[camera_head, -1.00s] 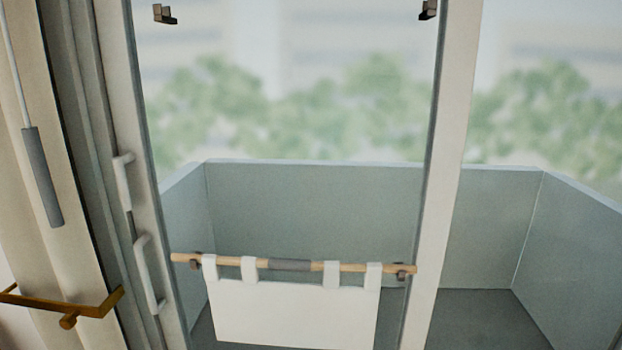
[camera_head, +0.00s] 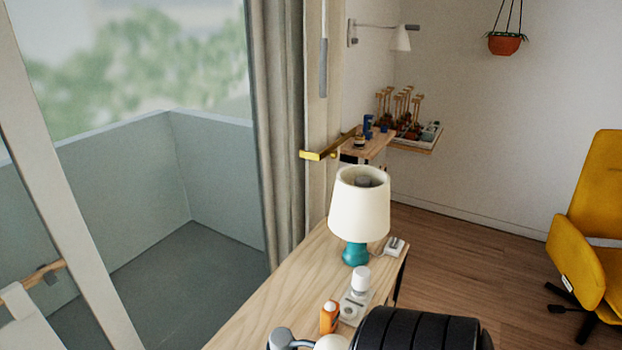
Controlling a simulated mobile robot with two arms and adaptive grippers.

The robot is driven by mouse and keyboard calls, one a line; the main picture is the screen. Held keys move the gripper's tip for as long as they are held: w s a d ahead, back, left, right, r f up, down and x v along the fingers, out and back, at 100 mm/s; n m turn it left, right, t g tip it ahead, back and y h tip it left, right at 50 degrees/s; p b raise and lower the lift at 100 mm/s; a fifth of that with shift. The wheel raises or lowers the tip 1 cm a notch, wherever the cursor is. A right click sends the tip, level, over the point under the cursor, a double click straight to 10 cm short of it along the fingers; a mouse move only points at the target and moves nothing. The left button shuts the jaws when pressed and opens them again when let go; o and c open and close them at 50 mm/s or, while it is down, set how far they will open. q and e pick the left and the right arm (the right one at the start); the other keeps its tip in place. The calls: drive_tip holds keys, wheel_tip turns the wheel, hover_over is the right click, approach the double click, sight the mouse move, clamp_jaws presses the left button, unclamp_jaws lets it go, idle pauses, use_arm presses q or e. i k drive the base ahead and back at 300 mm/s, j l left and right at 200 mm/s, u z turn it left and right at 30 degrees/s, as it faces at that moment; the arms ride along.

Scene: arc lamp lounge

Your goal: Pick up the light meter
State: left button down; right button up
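A wooden table (camera_head: 262,312) runs from the bottom of the view towards the lamp. On it lies a small pale grey device with a white rounded top (camera_head: 360,281) and a round dial on its body; it may be the light meter, but I cannot tell for sure. A small orange object (camera_head: 328,318) stands just left of it. The lower part of the table is cut off by the frame and partly hidden by a black ribbed form.
A lamp with cream shade (camera_head: 360,206) and teal base stands behind the device. A black ribbed form (camera_head: 420,331) fills the bottom edge. A yellow chair (camera_head: 590,220) stands at right. Wood floor (camera_head: 470,262) between is clear. A balcony (camera_head: 180,255) lies left.

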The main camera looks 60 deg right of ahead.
sight(329, 314)
drive_tip(key=z, duration=2.1)
